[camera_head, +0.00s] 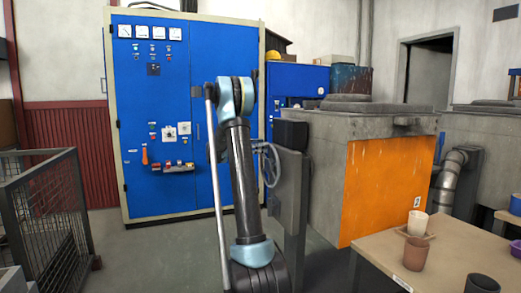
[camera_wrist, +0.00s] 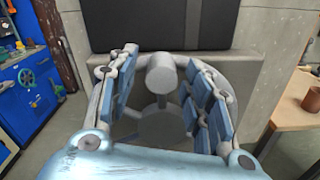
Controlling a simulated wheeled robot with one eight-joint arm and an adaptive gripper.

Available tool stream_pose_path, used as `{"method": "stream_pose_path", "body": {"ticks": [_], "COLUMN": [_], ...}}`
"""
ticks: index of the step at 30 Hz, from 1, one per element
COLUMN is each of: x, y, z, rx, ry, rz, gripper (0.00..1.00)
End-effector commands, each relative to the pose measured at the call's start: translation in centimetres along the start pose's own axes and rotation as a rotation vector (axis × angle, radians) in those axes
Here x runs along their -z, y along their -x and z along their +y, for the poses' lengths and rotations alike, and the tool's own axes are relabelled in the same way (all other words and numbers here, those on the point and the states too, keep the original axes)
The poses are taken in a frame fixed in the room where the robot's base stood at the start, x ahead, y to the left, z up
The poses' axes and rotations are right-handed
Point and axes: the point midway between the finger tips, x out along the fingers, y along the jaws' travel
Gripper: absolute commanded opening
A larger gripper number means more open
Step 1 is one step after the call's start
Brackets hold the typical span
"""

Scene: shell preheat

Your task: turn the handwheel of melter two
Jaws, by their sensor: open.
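The grey handwheel (camera_wrist: 161,126) fills the middle of the wrist view, with a round knob or hub end (camera_wrist: 160,76) facing me. It stands in front of a grey post or wall with a dark box above. My gripper (camera_wrist: 160,62) is open, its blue-padded fingers spread to the left and right of the knob. Whether the fingers touch the rim cannot be told. In the head view the handwheel (camera_head: 268,164) shows partly behind my arm, on a grey post (camera_head: 290,190) beside the orange-fronted melter (camera_head: 385,190). My gripper is not clearly visible there.
A blue control cabinet (camera_head: 160,100) stands behind my arm. A wire cage (camera_head: 50,210) is at the left. A wooden table (camera_head: 450,250) with cups, including a brown cup (camera_head: 416,253), is at the right front. The floor between cage and arm is clear.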

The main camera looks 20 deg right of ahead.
Motion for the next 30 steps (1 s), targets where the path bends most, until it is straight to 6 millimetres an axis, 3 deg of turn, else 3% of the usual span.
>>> {"method": "stream_pose_path", "body": {"ticks": [10, 16, 30], "x": [0.0, 0.0, -0.2], "y": [-0.3, -0.3, -2.0], "z": [0.0, 0.0, -0.9], "rx": [0.000, 0.000, 0.017], "ry": [0.000, 0.000, -0.032], "rz": [0.000, 0.000, -0.006], "gripper": [0.43, 0.00, 0.00]}}
